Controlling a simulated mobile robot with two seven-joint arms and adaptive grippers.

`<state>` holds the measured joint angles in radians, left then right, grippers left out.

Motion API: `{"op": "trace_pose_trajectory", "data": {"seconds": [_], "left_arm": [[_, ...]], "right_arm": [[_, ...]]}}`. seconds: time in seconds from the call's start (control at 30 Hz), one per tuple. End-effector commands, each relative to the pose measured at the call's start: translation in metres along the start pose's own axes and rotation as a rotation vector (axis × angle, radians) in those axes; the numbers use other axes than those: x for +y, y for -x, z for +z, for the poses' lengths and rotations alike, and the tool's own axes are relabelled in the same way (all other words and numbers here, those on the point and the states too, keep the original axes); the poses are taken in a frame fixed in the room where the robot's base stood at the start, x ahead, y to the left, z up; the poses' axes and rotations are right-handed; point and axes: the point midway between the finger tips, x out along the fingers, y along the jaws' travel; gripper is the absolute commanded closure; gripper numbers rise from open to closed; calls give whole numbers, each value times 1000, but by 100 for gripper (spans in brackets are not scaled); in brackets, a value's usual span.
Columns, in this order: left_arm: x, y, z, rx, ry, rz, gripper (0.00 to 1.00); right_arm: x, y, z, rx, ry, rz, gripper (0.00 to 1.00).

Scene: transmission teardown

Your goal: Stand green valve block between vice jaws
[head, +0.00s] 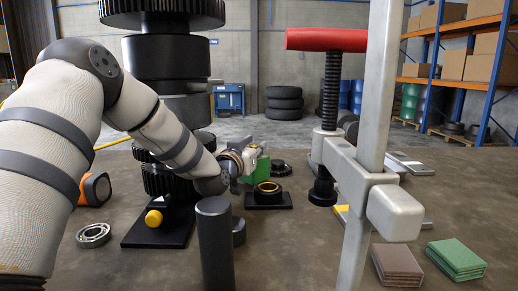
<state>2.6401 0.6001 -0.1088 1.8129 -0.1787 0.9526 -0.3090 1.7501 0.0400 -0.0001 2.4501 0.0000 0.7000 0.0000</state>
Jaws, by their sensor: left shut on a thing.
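My left arm comes in from the left and reaches past the gear stack. My left gripper (251,160) is small and far off, shut on the green valve block (262,171). The block is partly hidden by the gripper and wrist, and its exact tilt is hard to tell. It appears behind and above a black base with a yellow-rimmed ring (268,188); I cannot tell whether it touches anything. I cannot make out the vice jaws clearly. My right gripper is not in view.
A grey clamp (369,182) with a red handle (326,40) rises at right. A dark cylinder (214,245) stands in front. Brown pads (397,262), green pads (455,257) and a bearing (93,235) lie around.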

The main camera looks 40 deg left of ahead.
Motion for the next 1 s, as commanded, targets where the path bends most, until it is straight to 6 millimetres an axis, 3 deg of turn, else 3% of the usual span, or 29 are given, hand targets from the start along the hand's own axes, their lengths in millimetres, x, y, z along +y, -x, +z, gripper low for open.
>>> {"op": "trace_pose_trajectory", "data": {"seconds": [0.1, 0.37, 0.4, 0.5, 0.83, 1.0], "left_arm": [[-2, 2, 9, 6, 0, -2, 100], [-2, 2, 9, 7, 0, -2, 100], [-2, 2, 12, 1, 0, -2, 74], [-2, 2, 12, 1, 0, -2, 56], [-2, 4, 11, 0, -1, -1, 56], [-2, 33, 10, -2, 0, -1, 56]], "right_arm": [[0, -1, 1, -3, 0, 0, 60], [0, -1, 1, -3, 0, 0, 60], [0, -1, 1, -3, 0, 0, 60], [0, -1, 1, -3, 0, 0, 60], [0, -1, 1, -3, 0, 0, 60], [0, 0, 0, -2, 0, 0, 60]]}}
